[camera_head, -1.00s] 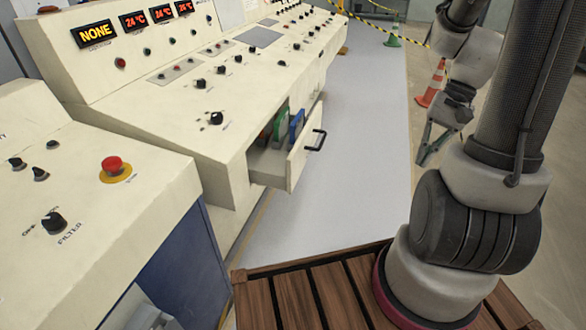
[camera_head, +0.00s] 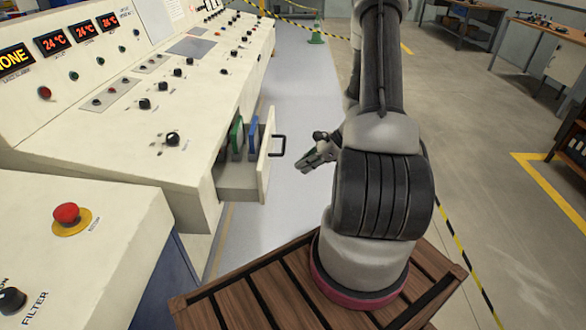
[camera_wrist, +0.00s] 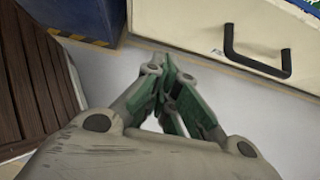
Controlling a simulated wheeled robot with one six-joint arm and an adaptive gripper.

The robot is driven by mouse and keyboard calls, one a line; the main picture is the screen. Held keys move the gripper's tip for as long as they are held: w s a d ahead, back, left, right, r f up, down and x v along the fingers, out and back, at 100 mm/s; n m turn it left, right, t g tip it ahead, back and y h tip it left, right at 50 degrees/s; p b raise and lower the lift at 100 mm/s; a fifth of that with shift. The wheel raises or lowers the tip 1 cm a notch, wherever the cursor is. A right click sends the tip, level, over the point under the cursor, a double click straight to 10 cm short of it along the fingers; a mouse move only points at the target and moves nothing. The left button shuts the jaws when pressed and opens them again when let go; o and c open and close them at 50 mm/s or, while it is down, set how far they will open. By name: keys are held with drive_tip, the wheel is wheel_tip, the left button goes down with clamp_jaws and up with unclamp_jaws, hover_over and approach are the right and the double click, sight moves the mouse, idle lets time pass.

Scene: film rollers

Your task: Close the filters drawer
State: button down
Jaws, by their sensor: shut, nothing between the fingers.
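The filters drawer (camera_head: 240,181) stands pulled out from the cream console. It holds upright green and blue filters (camera_head: 237,139). Its front carries a black handle (camera_head: 278,146). In the wrist view the drawer front (camera_wrist: 200,25) is at the upper right, with the handle (camera_wrist: 257,58) on it. My gripper (camera_head: 306,165) is to the right of the handle in the head view, apart from it. In the wrist view my gripper (camera_wrist: 168,72) points toward the floor beside the drawer front. Its fingers are shut and empty.
The cream console (camera_head: 120,140) with knobs runs along the left. A red emergency button (camera_head: 67,213) sits on the near panel. Grey floor lies clear in front of the drawer.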

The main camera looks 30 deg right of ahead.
sight(266, 185)
drive_tip(key=shift+w+a+f, duration=0.9)
drive_tip(key=shift+a+f, duration=0.05)
drive_tip(key=shift+a, duration=0.4)
drive_tip(key=shift+w+a+f, duration=0.9)
drive_tip(key=shift+a+f, duration=0.05)
drive_tip(key=shift+a, duration=0.35)
drive_tip(key=shift+w+a+f, duration=0.9)
drive_tip(key=shift+a+f, duration=0.05)
drive_tip(key=shift+a, duration=0.4)
drive_tip(key=w+a, duration=0.3)
drive_tip(key=a, duration=0.1)
drive_tip(key=w+a, duration=0.3)
drive_tip(key=a, duration=0.2)
drive_tip(key=w+a, duration=0.3)
drive_tip(key=a, duration=0.1)
drive_tip(key=shift+a, duration=0.2)
drive_tip(key=shift+w+a, duration=0.2)
drive_tip(key=shift+a, duration=0.05)
drive_tip(key=shift+a+r, duration=0.1)
